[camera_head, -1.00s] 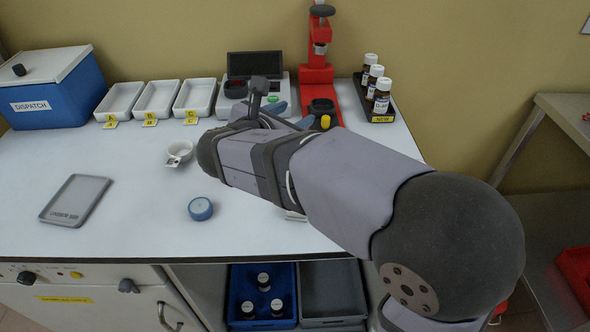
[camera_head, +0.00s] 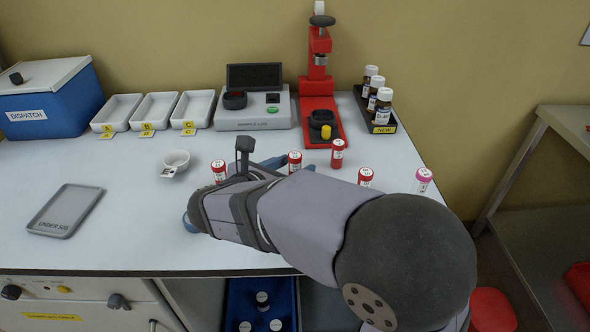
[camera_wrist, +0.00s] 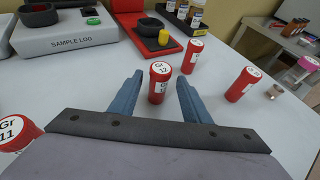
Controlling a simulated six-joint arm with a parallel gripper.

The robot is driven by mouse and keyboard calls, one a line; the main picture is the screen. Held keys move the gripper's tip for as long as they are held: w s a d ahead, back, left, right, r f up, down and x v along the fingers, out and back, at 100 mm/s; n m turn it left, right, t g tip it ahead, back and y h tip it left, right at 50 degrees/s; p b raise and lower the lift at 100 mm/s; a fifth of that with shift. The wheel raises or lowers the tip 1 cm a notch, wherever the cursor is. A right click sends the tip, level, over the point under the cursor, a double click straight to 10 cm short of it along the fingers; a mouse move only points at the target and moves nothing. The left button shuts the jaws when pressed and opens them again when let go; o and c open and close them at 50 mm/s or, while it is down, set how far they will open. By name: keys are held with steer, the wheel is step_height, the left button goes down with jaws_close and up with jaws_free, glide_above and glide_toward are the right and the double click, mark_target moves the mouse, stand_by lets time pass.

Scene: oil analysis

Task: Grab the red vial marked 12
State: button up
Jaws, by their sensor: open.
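The red vial marked 12 (camera_wrist: 158,84) stands upright with a white label on its cap. It also shows in the head view (camera_head: 295,162), partly hidden by my arm. My gripper (camera_wrist: 160,80) is open, its two blue fingers on either side of this vial with a gap showing on both sides. The vial sits near the fingertips and is not clamped. A red vial marked 11 (camera_wrist: 14,133) stands to the left of the gripper, also seen in the head view (camera_head: 219,170).
Another red vial (camera_wrist: 192,56) stands close behind 12, and one more (camera_wrist: 243,84) to the right. A pink-capped vial (camera_head: 423,180) is farther right. Behind are the sample log device (camera_head: 253,118), the red press (camera_head: 320,122) and a black rack of brown bottles (camera_head: 381,125).

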mark_target(303, 161)
steer(key=shift+x, duration=2.55)
steer(key=shift+a, duration=0.1)
steer(key=shift+c, duration=0.6)
jaws_close()
